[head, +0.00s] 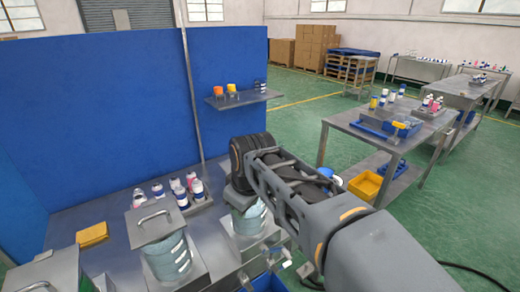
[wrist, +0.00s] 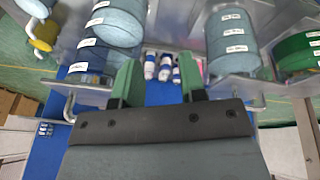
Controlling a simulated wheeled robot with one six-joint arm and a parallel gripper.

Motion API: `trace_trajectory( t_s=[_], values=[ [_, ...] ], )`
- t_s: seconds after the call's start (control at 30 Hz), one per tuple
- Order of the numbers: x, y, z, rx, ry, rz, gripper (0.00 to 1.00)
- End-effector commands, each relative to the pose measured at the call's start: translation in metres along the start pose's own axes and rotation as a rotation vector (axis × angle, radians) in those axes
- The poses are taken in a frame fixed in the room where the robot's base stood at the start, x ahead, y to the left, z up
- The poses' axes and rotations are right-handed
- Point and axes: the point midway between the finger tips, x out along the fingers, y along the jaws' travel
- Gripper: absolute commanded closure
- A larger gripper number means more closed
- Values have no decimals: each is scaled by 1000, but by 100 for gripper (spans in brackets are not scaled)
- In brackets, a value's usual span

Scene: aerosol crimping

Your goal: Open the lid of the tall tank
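A clear, bluish tank with white labels (head: 168,258) stands at the lower left of the head view, under a square metal lid (head: 150,222) with a bar handle. This lid looks shut. A second bluish tank (head: 247,218) stands to its right, its top partly hidden by my arm. A third metal lid (head: 50,274) is at the lower left edge. I cannot tell which tank is the tall one. In the wrist view, labelled tanks (wrist: 232,45) and (wrist: 105,30) flank my gripper (wrist: 156,72). Its green fingers are apart and empty; the head view hides them.
Small white bottles (head: 183,193) and a yellow block (head: 92,235) sit on the bench behind the tanks. A blue partition (head: 100,110) rises behind. A small shelf (head: 243,98) holds orange-topped items. A side table (head: 375,135) stands right, with open green floor (head: 300,115) between.

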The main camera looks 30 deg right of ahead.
Motion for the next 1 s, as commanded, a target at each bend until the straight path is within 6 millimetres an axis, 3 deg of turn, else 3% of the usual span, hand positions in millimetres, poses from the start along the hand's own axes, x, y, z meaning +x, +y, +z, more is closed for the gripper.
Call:
trace_trajectory(
  t_s=[0.03, 0.2, 0.4, 0.53, 0.67, 0.77, 1.0],
  values=[
    [-21, 17, -16, -102, -8, -2, 62],
    [-78, 65, -50, -508, -32, -32, 62],
    [-127, 106, -71, -904, -39, -70, 62],
    [-146, 120, -77, -1076, -36, -89, 62],
    [-153, 127, -79, -1176, -32, -100, 62],
    [-148, 128, -79, -1209, -31, -105, 62],
    [-108, 125, -76, -1219, -31, -107, 62]
  ],
)
